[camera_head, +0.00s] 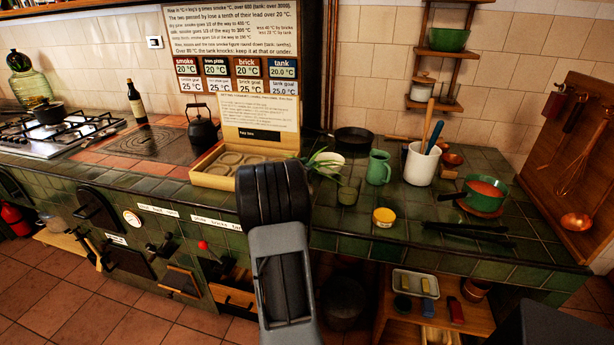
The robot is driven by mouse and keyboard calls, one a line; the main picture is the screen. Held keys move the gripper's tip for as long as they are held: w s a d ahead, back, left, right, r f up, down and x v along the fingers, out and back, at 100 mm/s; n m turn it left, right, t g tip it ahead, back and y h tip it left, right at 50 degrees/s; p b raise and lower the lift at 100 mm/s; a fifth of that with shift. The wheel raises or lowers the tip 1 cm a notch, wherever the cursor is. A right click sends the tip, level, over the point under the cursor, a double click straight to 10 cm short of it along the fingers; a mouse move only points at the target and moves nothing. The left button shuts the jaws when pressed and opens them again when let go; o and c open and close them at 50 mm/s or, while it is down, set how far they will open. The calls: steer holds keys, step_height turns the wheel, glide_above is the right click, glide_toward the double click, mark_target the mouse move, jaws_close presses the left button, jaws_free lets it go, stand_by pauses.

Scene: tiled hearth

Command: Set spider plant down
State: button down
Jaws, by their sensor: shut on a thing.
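The spider plant (318,163) shows only as a few thin green leaves sticking out to the right from behind the dark end of my arm. Its pot and lower part are hidden. My gripper (272,192) is over the front edge of the green tiled counter, seen from behind. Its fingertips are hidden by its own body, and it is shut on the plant. Whether the plant touches the counter cannot be seen.
A wooden tray with round slots (215,178) lies left of my gripper. Bare green tiles (335,222) lie in front of the glass.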

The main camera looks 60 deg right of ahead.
steer(key=shift+w+d+f, duration=0.1)
steer(key=shift+d+f, duration=0.1)
steer(key=shift+f, duration=1.65)
steer(key=shift+f, duration=0.1)
steer(key=shift+f+b, duration=0.15)
steer(key=shift+b, duration=0.25)
steer(key=c, duration=1)
jaws_free()
